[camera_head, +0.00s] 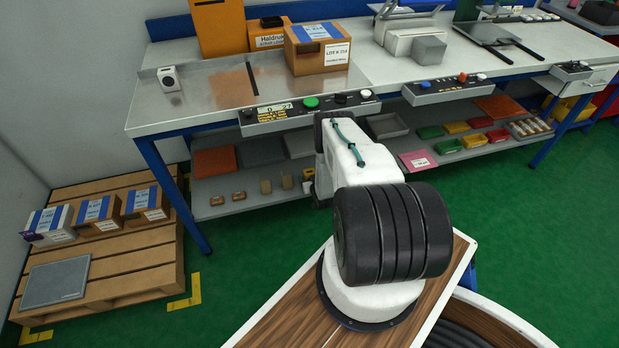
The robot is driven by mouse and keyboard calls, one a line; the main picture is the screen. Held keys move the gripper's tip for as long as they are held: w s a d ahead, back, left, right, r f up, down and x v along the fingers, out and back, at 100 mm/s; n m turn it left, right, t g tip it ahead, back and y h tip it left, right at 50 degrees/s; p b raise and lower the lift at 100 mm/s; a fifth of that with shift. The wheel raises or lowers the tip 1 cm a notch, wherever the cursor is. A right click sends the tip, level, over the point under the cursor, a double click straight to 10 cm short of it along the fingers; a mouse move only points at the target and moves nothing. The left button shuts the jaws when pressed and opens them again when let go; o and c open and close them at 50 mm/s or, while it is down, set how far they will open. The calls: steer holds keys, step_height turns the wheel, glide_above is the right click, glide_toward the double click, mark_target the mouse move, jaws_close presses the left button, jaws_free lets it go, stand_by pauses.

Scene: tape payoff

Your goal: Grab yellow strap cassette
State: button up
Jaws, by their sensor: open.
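A yellow strap cassette (456,127) lies flat on the grey lower shelf of the workbench, among several small coloured cassettes. My white arm, with a teal cable, reaches up from the bottom middle toward the bench, left of the cassettes. My gripper cannot be made out; the arm's far end hides it or it is out of sight.
The workbench top (380,75) overhangs the lower shelf (345,178). A pink labelled card (418,160) and grey trays share the shelf. A bench leg (560,130) stands right of the cassettes. A wooden pallet (130,264) with boxes is at left. Green floor before the cassettes is clear.

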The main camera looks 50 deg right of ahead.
steer(key=shift+x, duration=1.3)
steer(key=shift+s+d, duration=0.1)
steer(key=shift+s, duration=0.05)
steer(key=c, duration=1.2)
steer(key=shift+r, duration=0.1)
